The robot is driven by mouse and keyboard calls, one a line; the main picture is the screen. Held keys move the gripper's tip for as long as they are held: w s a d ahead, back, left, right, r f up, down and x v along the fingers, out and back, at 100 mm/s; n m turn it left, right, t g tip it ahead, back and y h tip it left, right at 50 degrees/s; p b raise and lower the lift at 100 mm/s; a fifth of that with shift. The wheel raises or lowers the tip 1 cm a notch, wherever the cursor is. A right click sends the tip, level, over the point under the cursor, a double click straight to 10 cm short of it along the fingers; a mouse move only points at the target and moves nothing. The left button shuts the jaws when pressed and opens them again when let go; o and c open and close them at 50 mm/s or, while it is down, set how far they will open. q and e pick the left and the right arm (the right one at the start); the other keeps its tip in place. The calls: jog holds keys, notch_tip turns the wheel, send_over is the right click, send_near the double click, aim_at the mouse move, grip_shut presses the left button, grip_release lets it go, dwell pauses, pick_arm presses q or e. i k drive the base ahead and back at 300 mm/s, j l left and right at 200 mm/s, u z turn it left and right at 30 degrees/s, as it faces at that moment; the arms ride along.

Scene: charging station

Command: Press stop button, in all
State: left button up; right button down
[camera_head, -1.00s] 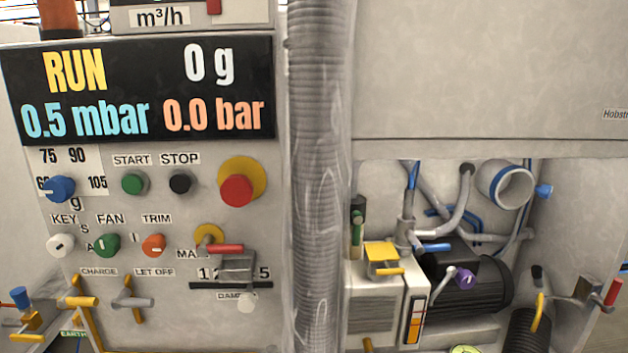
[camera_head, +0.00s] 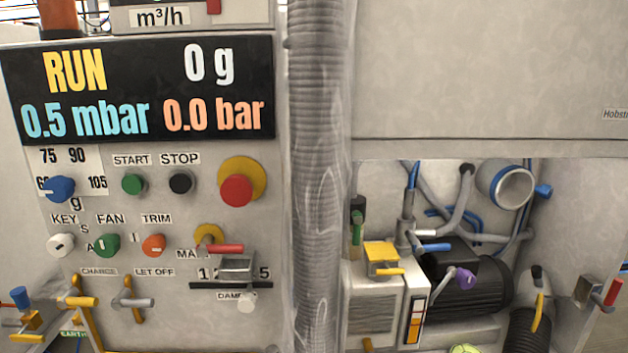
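The black stop button (camera_head: 181,182) sits on the grey control panel (camera_head: 200,310), under a label reading STOP (camera_head: 180,159). The green start button (camera_head: 133,184) is just left of it, and a red mushroom button (camera_head: 236,190) on a yellow plate is to its right. The display (camera_head: 140,90) above reads RUN, 0 g, 0.5 mbar and 0.0 bar. Nothing covers the stop button. Neither of my grippers shows in the head view.
Below the buttons are a white key knob (camera_head: 60,245), a green fan knob (camera_head: 105,245), an orange trim knob (camera_head: 153,245) and a red-handled valve (camera_head: 225,249). A thick ribbed hose (camera_head: 318,180) runs vertically right of the panel. An open bay with a black motor (camera_head: 470,285) and pipes lies further right.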

aim_at(179, 183)
jog(key=k+j+u, duration=0.85)
jog(key=j, duration=0.25)
jog(key=k+j+u, duration=0.25)
jog(key=j, duration=0.2)
jog(key=i, duration=0.05)
